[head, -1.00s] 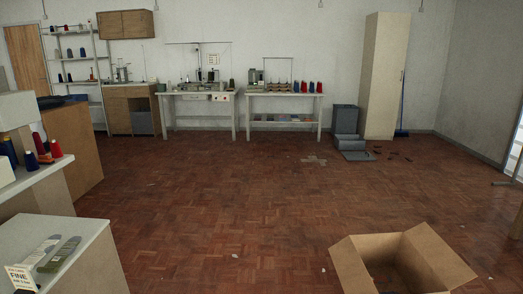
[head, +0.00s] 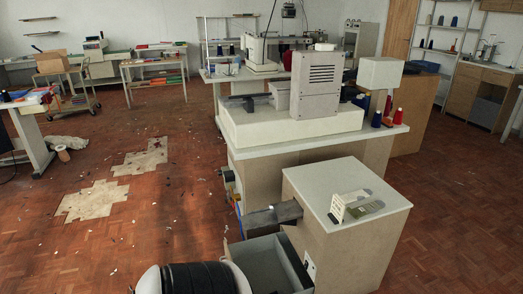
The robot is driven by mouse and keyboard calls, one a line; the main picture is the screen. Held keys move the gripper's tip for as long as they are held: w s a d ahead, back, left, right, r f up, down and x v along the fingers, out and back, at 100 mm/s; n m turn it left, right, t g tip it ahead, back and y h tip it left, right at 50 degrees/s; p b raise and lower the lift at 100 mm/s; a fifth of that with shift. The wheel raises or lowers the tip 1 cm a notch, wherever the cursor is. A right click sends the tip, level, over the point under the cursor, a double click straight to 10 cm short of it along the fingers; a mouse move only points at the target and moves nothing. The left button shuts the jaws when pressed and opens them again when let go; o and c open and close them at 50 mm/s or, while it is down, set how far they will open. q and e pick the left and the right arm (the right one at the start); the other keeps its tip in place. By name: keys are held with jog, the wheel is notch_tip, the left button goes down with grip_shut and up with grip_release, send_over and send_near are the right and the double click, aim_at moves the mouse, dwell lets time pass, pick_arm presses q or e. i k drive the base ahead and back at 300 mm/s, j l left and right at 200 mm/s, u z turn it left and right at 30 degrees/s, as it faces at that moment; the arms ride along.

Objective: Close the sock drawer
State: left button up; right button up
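A grey open-topped drawer (head: 262,262) sticks out from the left side of a beige cabinet (head: 335,250) with a pale top, at the bottom centre of the head view. It stands open, below a dark chute-like block (head: 272,216) on the same side. Its inside looks empty where it shows; its near end is cut off or covered. A small sign and grey sock-like items (head: 365,208) lie on the cabinet top. Neither of my grippers is in view.
A rounded white and black ribbed object (head: 195,278) is at the bottom edge, close to the drawer's left. A white-topped machine bench (head: 290,125) with thread cones stands behind the cabinet. The wood floor to the left is mostly clear, with bare patches (head: 92,201).

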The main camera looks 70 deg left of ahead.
aim_at(270, 263)
jog(key=u, duration=0.5)
jog(key=k+u, duration=0.1)
jog(key=u, duration=0.85)
jog(key=k+u, duration=0.1)
jog(key=u, duration=0.85)
jog(key=k+j, duration=0.05)
